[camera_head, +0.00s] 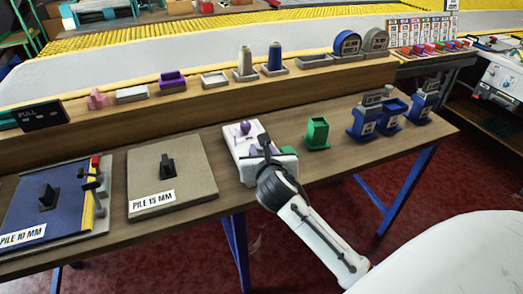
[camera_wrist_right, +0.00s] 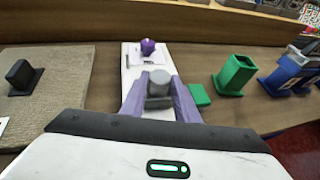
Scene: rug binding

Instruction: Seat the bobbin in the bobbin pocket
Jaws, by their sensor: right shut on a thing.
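A grey cylinder, which I take for the bobbin (camera_wrist_right: 159,79), is between the two purple-looking fingers of my right gripper (camera_wrist_right: 159,98) in the right wrist view. The gripper is shut on it, over a white block (camera_wrist_right: 132,62) with a purple knob (camera_wrist_right: 147,46) at its far end. In the head view my right gripper (camera_head: 266,148) is over the near part of the white block (camera_head: 241,142); the bobbin is not clear there. The bobbin pocket is not visible, and I cannot tell whether the bobbin touches the block. My left gripper is not in view.
A green open box (camera_head: 317,132) and a low green block (camera_wrist_right: 200,95) are to the right. Several blue stands (camera_head: 366,118) stand farther right. The carpet sample marked 15 mm (camera_head: 150,190) lies to the left. A raised wooden shelf (camera_head: 120,115) runs behind.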

